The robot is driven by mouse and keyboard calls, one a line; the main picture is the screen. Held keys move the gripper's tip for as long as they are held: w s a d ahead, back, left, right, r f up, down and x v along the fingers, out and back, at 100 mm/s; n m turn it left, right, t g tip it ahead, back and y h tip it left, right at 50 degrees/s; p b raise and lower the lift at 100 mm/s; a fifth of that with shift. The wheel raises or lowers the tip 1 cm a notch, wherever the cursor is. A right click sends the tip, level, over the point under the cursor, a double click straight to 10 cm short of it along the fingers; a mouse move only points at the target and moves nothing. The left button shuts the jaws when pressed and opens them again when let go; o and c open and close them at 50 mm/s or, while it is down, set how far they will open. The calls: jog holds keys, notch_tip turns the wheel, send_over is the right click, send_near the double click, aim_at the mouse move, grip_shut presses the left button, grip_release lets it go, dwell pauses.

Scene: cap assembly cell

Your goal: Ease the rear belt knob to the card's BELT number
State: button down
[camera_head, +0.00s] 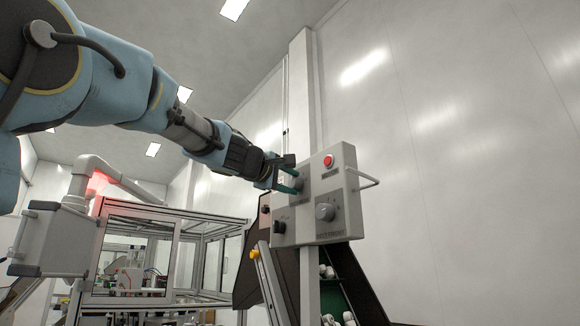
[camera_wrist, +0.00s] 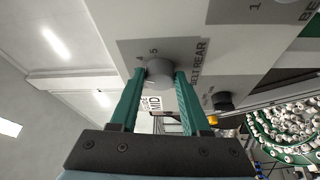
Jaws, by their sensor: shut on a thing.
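The rear belt knob (camera_wrist: 160,72) is a round grey knob on a grey plate marked BELT REAR, with the figures 4 and 5 legible beside it in the wrist view. My gripper (camera_wrist: 158,80) has one green finger on each side of the knob and is shut on it. In the head view my gripper (camera_head: 292,181) reaches the upper left of the control panel (camera_head: 345,190), where the fingers mostly hide the knob. The knob's pointer is not clear.
The panel also carries a red button (camera_head: 328,161), a second grey knob (camera_head: 326,212) and a black knob (camera_head: 279,227). A metal handle (camera_head: 368,179) juts from its right side. A glazed machine frame (camera_head: 135,260) stands at left. Many caps (camera_wrist: 285,130) lie on a green feeder.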

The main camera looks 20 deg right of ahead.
jog(key=n+p, duration=0.1)
jog(key=p, duration=0.1)
jog(key=n+y+p, duration=0.1)
jog(key=n+p, duration=0.1)
jog(key=shift+r+g+p, duration=0.35)
jog(key=shift+r+g, duration=0.05)
jog(key=shift+f+p, duration=0.1)
jog(key=shift+p, duration=0.3)
jog(key=shift+f+n, duration=0.1)
jog(key=shift+n, duration=0.3)
jog(key=shift+c, duration=1.9)
grip_release()
